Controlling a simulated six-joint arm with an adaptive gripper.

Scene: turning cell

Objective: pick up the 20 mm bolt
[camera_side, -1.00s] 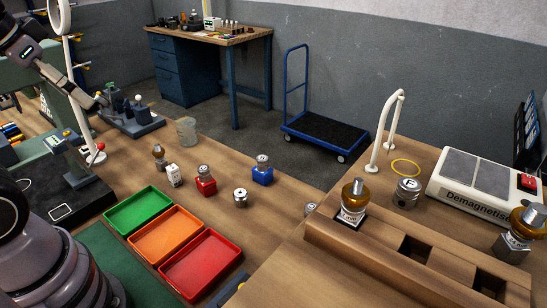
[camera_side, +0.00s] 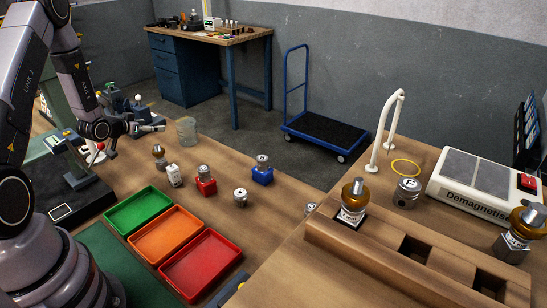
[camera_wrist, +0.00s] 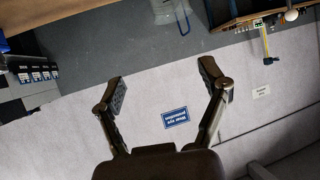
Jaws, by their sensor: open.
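My gripper (camera_side: 152,124) is at the left in the side view, above the back of the bench near a clear beaker. In the wrist view my gripper (camera_wrist: 166,84) has its two fingers spread wide with nothing between them. I cannot tell any thing in either view to be the 20 mm bolt. The wrist view shows wall and floor, none of these parts.
Green (camera_side: 138,194), orange (camera_side: 145,251) and red (camera_side: 216,283) trays lie in front. A wooden rack (camera_side: 322,232), white hoop (camera_side: 397,115) and demagnetiser (camera_side: 445,195) are at right.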

